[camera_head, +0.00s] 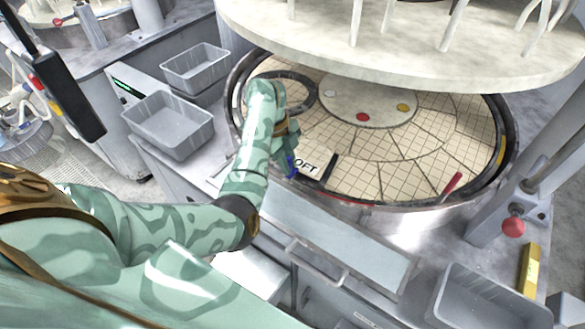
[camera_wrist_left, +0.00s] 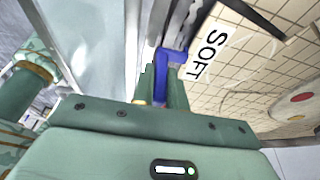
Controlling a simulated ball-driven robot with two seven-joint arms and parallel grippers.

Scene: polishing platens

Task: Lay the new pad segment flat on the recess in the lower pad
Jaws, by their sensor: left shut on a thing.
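The lower pad (camera_head: 385,183) is a round, cream, grid-marked pad made of wedge segments, inside a dark rim. My left gripper (camera_head: 288,161) is at its near left edge, shut on a blue tab (camera_head: 291,166). The blue tab (camera_wrist_left: 163,75) also shows between the fingers in the left wrist view. A cream segment with a white SOFT label (camera_wrist_left: 206,55) lies right beside it; the arm partly hides this label in the head view. I cannot tell whether this is the new pad segment, or whether it lies flat. The recess is not clearly visible. My right gripper is not in view.
A black bar (camera_head: 329,169) and a red bar (camera_head: 452,187) stand near the pad's front edge. A large pale upper plate (camera_head: 420,50) overhangs the pad's back. Grey bins (camera_head: 172,126) stand at left, another (camera_head: 480,300) at lower right. A red knob (camera_head: 513,227) is at right.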

